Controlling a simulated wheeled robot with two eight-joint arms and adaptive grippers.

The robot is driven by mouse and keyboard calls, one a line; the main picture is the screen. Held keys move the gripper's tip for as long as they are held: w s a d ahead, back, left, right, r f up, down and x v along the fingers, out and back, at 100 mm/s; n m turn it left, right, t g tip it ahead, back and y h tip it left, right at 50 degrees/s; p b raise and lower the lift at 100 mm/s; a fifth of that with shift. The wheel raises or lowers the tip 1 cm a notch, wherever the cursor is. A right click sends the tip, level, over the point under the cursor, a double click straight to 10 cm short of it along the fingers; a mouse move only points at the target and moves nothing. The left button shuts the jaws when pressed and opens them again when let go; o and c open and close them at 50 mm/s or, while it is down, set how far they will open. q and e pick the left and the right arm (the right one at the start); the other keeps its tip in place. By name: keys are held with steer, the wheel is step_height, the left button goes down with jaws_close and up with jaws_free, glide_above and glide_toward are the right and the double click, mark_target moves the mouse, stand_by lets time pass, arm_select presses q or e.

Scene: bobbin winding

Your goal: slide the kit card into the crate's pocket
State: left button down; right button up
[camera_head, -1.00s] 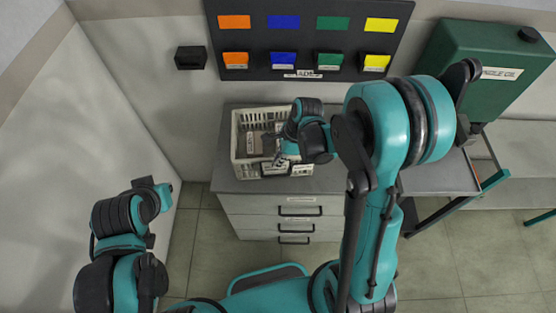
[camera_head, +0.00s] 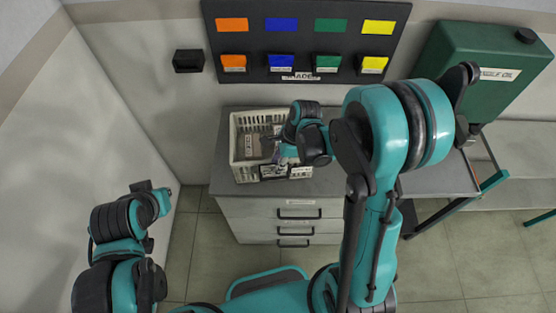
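The white crate (camera_head: 241,170) stands on the grey top of a drawer cabinet, with dark items and a pale label inside it. My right gripper (camera_head: 281,158) points down at the crate's front right part. Its fingers are small and partly hidden by my wrist, so I cannot tell whether they hold anything. Pale labelled pieces (camera_head: 301,172) show at the crate's front right; I cannot tell whether one is the kit card or the pocket. My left arm is folded at the lower left, and its gripper does not show clearly.
The drawer cabinet (camera_head: 299,207) has bare top (camera_head: 330,185) right of the crate. A dark board (camera_head: 300,48) with coloured cards and bins hangs on the wall behind. A green oil tank (camera_head: 478,70) stands at the right. A black box (camera_head: 188,61) is on the wall.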

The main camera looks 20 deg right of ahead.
steer(key=w+v, duration=0.1)
steer(key=v, duration=1.1)
steer(key=s+f+n+t+h+b, duration=0.1)
steer(key=s+f+n+t+b, duration=0.2)
steer(key=s+f+n+b, duration=0.2)
steer(key=s+d+f+n+t+h+b, duration=0.1)
steer(key=s+f+n+b, duration=0.4)
steer(key=f+n+b, duration=0.6)
steer(key=n+t+h+b, duration=0.1)
steer(key=n+t+b, duration=0.1)
steer(key=n+b, duration=0.2)
steer(key=shift+s+t+b, duration=0.3)
steer(key=shift+s+b, duration=0.05)
steer(key=shift+b, duration=0.2)
steer(key=shift+d, duration=0.1)
